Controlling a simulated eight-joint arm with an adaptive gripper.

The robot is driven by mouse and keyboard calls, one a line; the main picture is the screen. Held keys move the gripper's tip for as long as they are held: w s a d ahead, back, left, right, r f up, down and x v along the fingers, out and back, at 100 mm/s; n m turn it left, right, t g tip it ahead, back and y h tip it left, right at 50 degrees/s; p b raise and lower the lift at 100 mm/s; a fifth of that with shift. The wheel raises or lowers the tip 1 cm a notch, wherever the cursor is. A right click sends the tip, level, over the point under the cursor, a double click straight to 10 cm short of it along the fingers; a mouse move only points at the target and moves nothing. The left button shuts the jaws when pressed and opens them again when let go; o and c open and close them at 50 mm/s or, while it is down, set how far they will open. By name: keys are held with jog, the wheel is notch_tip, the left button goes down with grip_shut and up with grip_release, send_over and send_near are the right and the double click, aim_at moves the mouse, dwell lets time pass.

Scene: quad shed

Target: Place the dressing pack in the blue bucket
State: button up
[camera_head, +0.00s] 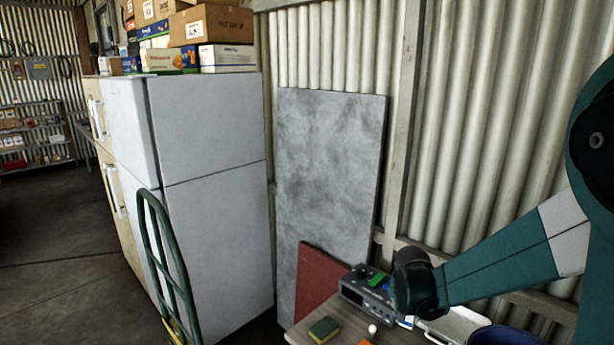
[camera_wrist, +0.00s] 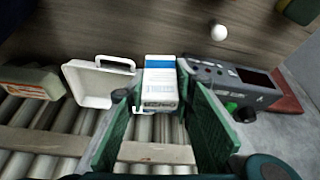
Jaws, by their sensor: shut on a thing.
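The dressing pack, a white box with a blue band (camera_wrist: 160,84), sits between the green fingers of my gripper (camera_wrist: 157,90) in the wrist view. The gripper is shut on it. In the head view my wrist hangs over the bench at lower right, and a small white and blue piece beside it may be the pack. The blue bucket (camera_head: 505,337) shows only as a dark blue rim at the bottom edge of the head view, to the right of my wrist. Its inside is mostly out of frame.
A white open tray with a handle (camera_wrist: 92,84) lies left of the pack. A pale green block (camera_wrist: 32,83) lies farther left. A grey radio-like device (camera_wrist: 235,82) stands right, near a white ball (camera_wrist: 219,32). A sponge (camera_head: 323,330) lies on the wooden bench (camera_head: 345,327).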

jog(key=shift+w+a+r+n+t+y, duration=0.15)
jog(key=shift+w+a+n+y, duration=0.4)
jog(key=shift+n, duration=0.6)
jog(key=shift+w+a+r+n+t+y, duration=0.2)
jog(key=shift+w+a+n, duration=0.35)
jog(key=shift+w+n, duration=0.5)
jog(key=shift+w+a+r+n+t+y, duration=0.15)
jog(key=shift+w+a+n+y, duration=0.45)
jog(key=shift+n, duration=0.6)
jog(key=shift+d, duration=0.1)
jog(key=s+d+p, duration=0.1)
jog(key=s+d, duration=0.3)
jog(key=s, duration=0.7)
jog(key=shift+s+f, duration=0.2)
jog(key=shift+f, duration=0.05)
jog(key=shift+d+f, duration=0.1)
jog(key=shift+f+b, duration=0.5)
jog(key=shift+f, duration=2.35)
jog(key=shift+f, duration=0.1)
jog(key=shift+f+b, duration=0.55)
jog(key=shift+f, duration=1.4)
